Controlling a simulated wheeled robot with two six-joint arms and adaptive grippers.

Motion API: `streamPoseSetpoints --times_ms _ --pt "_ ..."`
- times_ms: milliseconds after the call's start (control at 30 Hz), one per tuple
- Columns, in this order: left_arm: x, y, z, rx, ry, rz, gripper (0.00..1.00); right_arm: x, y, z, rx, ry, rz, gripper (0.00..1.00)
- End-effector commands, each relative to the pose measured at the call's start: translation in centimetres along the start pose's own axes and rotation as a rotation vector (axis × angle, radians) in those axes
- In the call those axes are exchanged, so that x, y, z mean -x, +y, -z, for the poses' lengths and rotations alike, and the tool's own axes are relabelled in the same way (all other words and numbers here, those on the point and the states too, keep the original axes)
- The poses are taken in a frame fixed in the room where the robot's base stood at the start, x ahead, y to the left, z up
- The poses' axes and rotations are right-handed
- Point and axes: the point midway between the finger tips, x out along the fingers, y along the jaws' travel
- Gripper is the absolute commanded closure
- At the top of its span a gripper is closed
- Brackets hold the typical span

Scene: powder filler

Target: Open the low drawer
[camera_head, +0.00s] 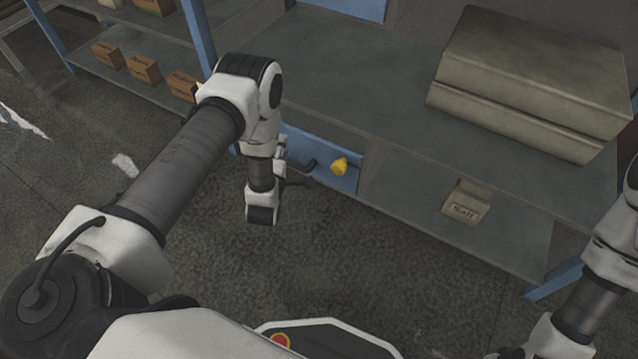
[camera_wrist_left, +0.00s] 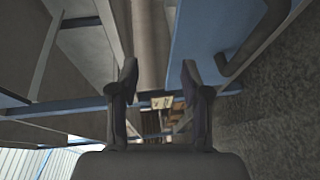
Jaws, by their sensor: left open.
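The low drawer's blue front (camera_head: 348,180) hangs under the grey worktop, in the middle of the head view. A dark curved handle (camera_head: 308,166) shows on it beside my left gripper. In the left wrist view the blue panel (camera_wrist_left: 205,35) fills the upper right, with the dark bar handle (camera_wrist_left: 262,40) on it. My left gripper (camera_wrist_left: 158,78) is open, its fingers apart with nothing gripped. The handle lies to the right of both fingers, not between them. In the head view the left gripper (camera_head: 290,180) is partly hidden by its wrist. My right gripper is out of view.
A yellow knob-like piece (camera_head: 340,166) shows at the blue front. Brown boxes (camera_head: 145,69) stand at upper left. The floor (camera_head: 330,260) in front is clear.

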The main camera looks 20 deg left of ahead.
Motion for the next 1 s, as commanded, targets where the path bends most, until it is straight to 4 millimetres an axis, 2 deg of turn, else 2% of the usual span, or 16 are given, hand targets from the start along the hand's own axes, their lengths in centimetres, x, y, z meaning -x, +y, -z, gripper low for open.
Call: streamPoseSetpoints --times_ms 33,100,200,233,333,433,700,800,1000 --pt "-0.8 -5.9 0.2 -0.002 0.009 0.002 0.53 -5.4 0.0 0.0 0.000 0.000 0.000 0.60" --pt "-0.9 -9.4 0.5 -0.006 0.015 0.012 0.53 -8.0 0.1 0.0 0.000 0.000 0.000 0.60" --pt "-0.7 -12.4 0.8 -0.012 0.019 0.030 0.53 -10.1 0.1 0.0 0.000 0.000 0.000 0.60" --pt "-0.6 -12.9 0.8 -0.013 0.020 0.034 0.53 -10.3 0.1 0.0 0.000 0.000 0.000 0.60" --pt "-0.7 -13.3 0.9 -0.014 0.020 0.039 0.53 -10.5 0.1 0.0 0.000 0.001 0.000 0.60" --pt "-1.6 -13.2 0.9 -0.014 0.020 0.037 0.53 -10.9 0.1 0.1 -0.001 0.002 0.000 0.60" --pt "-6.7 -13.6 1.0 -0.015 0.020 0.038 0.53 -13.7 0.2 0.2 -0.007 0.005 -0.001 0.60" --pt "-7.8 -13.4 1.0 -0.016 0.019 0.039 0.53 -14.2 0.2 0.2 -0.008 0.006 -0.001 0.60" --pt "-8.2 -13.2 1.0 -0.016 0.018 0.042 0.53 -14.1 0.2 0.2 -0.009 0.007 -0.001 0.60"
